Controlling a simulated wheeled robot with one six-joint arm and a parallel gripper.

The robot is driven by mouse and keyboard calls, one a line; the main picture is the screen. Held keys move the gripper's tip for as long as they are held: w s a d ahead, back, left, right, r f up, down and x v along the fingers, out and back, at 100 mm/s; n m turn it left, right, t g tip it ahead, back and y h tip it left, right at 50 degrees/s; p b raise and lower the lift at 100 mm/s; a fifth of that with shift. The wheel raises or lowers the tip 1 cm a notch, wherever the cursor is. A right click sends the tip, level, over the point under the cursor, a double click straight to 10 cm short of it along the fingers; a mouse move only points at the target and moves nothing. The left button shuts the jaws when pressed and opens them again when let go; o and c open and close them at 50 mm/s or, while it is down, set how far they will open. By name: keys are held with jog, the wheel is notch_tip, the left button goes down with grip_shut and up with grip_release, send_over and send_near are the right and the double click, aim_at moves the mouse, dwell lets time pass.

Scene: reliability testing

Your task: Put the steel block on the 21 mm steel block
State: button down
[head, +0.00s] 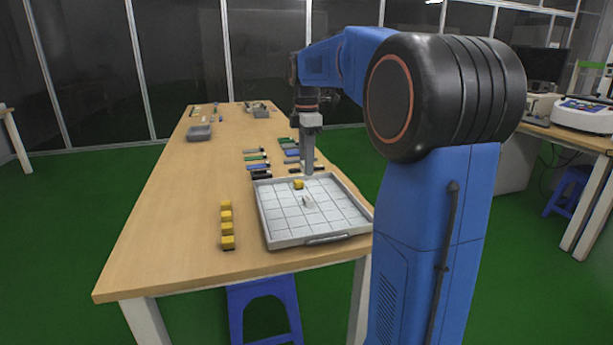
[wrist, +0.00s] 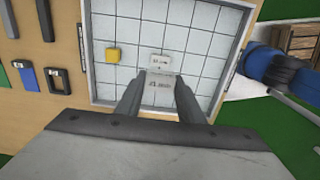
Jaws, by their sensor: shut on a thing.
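My gripper (head: 307,170) hangs over the grid-lined tray. In the wrist view, my gripper (wrist: 160,78) is shut on a pale steel block (wrist: 160,86) with a small printed label. Another pale steel block (wrist: 158,62) with a label shows just beyond the fingertips, over the tray's white grid. The labels are too blurred to read surely. In the head view, a small pale block (head: 308,202) stands on the tray, just in front of my gripper. The held block is hard to make out there. I cannot tell the gap between the two blocks.
The grey-rimmed tray (head: 291,241) lies on the wooden table (head: 170,265). A yellow block (head: 298,184) sits on the tray; it also shows in the wrist view (wrist: 114,55). Several yellow blocks (head: 226,217) stand in a row left of the tray. Dark-handled tools (head: 257,165) lie behind.

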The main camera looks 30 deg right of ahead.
aim_at(308, 198)
jog(key=shift+d+r, duration=0.1)
jog(key=shift+r, duration=0.5)
jog(key=shift+d, duration=0.2)
notch_tip(308, 198, down, 10)
jog(key=shift+a+r, duration=0.1)
jog(key=shift+r, duration=0.1)
jog(key=c, duration=1.2)
grip_release()
jog(key=shift+f, duration=0.1)
